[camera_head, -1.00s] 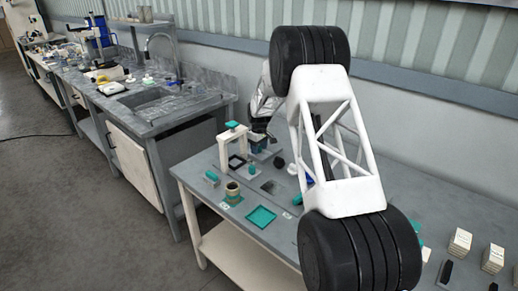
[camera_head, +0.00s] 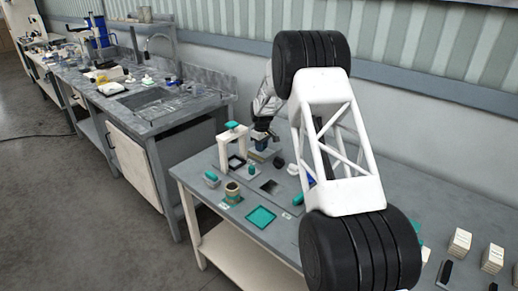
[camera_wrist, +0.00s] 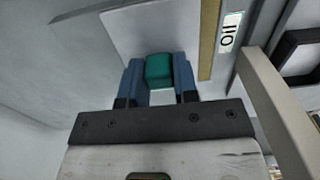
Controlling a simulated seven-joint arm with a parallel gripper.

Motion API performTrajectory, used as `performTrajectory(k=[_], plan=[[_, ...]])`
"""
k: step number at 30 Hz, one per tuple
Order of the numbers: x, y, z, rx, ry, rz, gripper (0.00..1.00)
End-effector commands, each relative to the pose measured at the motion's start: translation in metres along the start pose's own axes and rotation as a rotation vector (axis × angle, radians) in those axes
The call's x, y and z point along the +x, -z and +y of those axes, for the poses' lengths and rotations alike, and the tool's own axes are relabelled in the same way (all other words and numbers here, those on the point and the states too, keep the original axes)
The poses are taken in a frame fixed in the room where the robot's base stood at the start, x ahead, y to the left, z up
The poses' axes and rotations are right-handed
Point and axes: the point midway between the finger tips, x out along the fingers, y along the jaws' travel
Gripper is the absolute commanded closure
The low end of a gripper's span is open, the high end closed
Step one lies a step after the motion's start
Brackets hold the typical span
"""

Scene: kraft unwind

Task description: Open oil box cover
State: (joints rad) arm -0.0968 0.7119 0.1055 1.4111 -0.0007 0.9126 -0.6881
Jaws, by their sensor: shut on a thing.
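My gripper (camera_head: 262,142) is over the back left of the grey table in the head view. In the wrist view its two blue fingers (camera_wrist: 159,80) are shut on a teal block (camera_wrist: 158,70), one finger on each side. A pale flat panel (camera_wrist: 140,32) lies beyond the block; it looks like the oil box cover, with the block as its handle. A tan strip (camera_wrist: 209,40) and a white label reading "OIL" (camera_wrist: 230,33) are to its right. In the head view a small tan-edged box (camera_head: 262,155) shows just under my gripper. I cannot tell how far the cover is raised.
A white arch with a teal top (camera_head: 232,138) stands left of my gripper. A dark frame (camera_wrist: 298,50) is at the right in the wrist view.

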Motion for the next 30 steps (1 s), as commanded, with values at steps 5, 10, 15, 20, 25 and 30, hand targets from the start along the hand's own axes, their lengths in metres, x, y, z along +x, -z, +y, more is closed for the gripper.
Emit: performTrajectory(k=[5,10,15,20,25,30], plan=[[0.001,0.0,0.038,0.002,0.0,0.001,1.0],[0.0,0.0,0.057,0.0,0.0,0.0,1.0],[0.0,0.0,0.057,-0.001,0.0,0.001,1.0],[0.0,0.0,0.057,0.0,0.001,0.0,0.66],[0.0,0.0,0.057,0.0,0.001,0.0,0.47],[0.0,0.0,0.057,0.0,0.001,0.0,0.47]])
